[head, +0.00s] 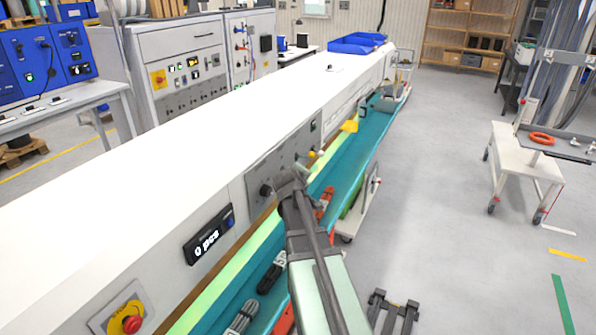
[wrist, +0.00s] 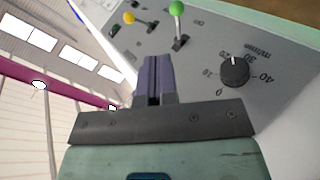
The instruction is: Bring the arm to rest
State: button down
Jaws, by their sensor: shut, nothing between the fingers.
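My gripper (wrist: 154,62) shows in the wrist view with its two dark fingers together and nothing between them. Beyond the fingertips is a grey control panel (wrist: 205,45) with a black dial knob (wrist: 234,71), a green-tipped lever (wrist: 177,8) and a yellow-tipped lever (wrist: 129,18). In the head view my arm reaches up from the bottom toward the same panel (head: 262,174) on the long bench's side. The end of my arm is close to the panel there, and the fingertips are not clear. I cannot tell whether they touch it.
The long white bench (head: 190,130) runs along my left, with a teal trough (head: 350,165) below holding cable bundles. A white trolley (head: 515,155) stands right.

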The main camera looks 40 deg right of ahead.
jog(key=shift+v, duration=1.05)
jog(key=shift+s+f, duration=0.1)
jog(key=shift+s, duration=0.1)
jog(key=s+a+f+m+g+y, duration=0.3)
jog(key=s+a+f+m+g, duration=0.1)
jog(key=s+a+f, duration=0.15)
jog(key=s+a+f+g+y, duration=0.1)
jog(key=s+a+y, duration=0.1)
jog(key=a, duration=0.7)
jog(key=s+a+n+g+y, duration=0.1)
jog(key=s+a, duration=0.3)
jog(key=a, duration=0.6)
jog(key=s+a+f+g+y, duration=0.1)
jog(key=s+a+y, duration=0.1)
jog(key=a, duration=0.7)
jog(key=shift+s+f+g+y, duration=0.3)
jog(key=shift+s+f+g, duration=0.1)
jog(key=shift+s, duration=0.35)
jog(key=shift+a, duration=0.15)
